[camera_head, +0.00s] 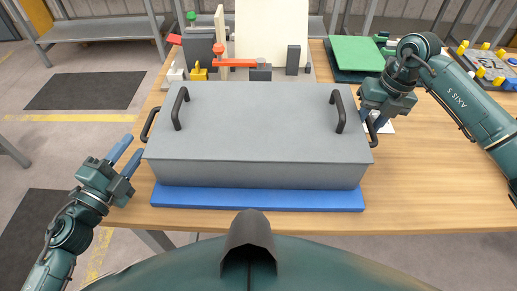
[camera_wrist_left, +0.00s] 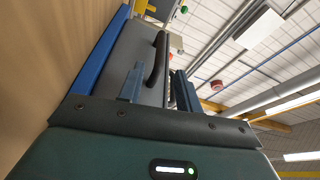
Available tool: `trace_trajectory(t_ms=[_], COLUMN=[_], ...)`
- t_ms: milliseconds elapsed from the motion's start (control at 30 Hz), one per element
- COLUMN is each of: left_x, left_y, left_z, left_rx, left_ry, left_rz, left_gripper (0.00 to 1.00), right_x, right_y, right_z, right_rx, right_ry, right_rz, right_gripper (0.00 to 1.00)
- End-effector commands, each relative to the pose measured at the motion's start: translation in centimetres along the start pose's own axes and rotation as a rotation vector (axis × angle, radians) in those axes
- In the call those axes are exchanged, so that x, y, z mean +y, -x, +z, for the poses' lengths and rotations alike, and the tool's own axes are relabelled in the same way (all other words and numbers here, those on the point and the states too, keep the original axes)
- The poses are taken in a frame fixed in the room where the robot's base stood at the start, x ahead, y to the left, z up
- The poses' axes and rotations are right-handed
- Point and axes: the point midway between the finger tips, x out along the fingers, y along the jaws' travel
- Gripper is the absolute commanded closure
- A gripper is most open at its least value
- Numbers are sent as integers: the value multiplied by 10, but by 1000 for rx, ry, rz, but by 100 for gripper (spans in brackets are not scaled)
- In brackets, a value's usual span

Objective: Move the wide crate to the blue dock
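The wide crate (camera_head: 260,120) is a grey box with two black handles on top and one on each short side. It rests level on the blue dock (camera_head: 260,200), a flat blue slab whose front strip shows below it. My left gripper (camera_head: 129,156) is open and empty, just left of the crate's left side handle (camera_head: 149,124). In the left wrist view, that handle (camera_wrist_left: 156,58) shows beyond and between the spread fingers (camera_wrist_left: 158,87). My right gripper (camera_head: 373,118) is at the right side handle (camera_head: 372,134); whether its fingers grip it is unclear.
Behind the crate stand a cream panel (camera_head: 275,35), a red clamp (camera_head: 232,61) and small fixtures. A green block (camera_head: 357,53) lies back right, near a tray of yellow parts (camera_head: 490,65). The wooden table (camera_head: 440,185) is bare at right. A grey bench (camera_head: 105,28) stands at back left.

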Motion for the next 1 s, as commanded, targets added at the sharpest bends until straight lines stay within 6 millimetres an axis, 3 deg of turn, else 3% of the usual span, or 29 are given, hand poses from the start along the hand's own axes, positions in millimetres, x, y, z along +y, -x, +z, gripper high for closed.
trace_trajectory(t_ms=[200,467,800,1000], left_x=[0,0,0,0], left_y=[33,43,42,42], left_z=[0,0,0,0], left_rx=[-3,0,0,0], left_ry=[3,0,0,0], left_rz=[1,-1,-1,0], left_gripper=[66,66,66,66], right_x=[0,0,0,0], right_y=[0,11,80,110], right_z=[0,1,1,0], right_rx=[0,-2,-5,-3], right_ry=[0,0,-1,0], right_rz=[0,-1,0,0], right_gripper=[66,66,66,66])
